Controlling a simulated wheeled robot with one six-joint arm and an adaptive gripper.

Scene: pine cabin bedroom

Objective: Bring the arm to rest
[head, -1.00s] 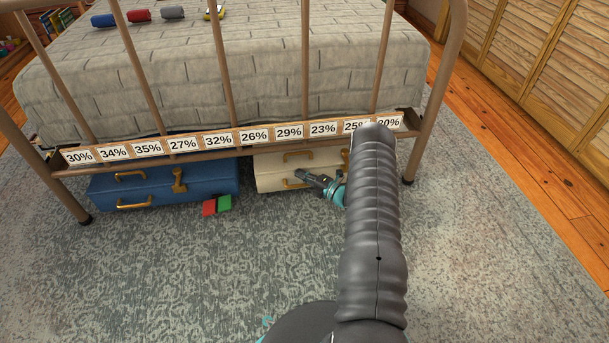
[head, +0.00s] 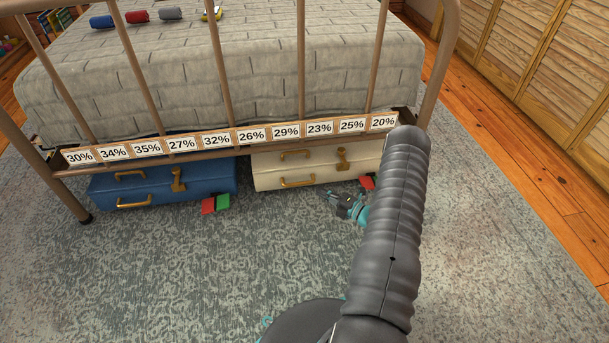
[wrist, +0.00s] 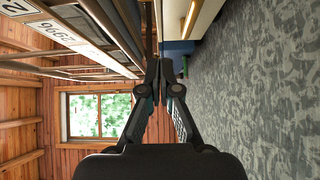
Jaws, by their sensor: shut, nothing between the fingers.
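My gripper (head: 338,199) is low over the rug, in front of the cream suitcase under the bed. My dark ribbed arm hides part of the view to its right. In the wrist view my gripper (wrist: 160,70) has its two fingertips together with nothing between them. The wrist view is turned on its side, with the rug along its right.
The metal bed frame's label rail (head: 232,139) runs above a blue suitcase (head: 160,187) and a cream suitcase (head: 320,167). A red and green item (head: 215,204) lies on the rug (head: 200,270), and a red piece (head: 367,182) lies near my gripper. Open rug lies in front.

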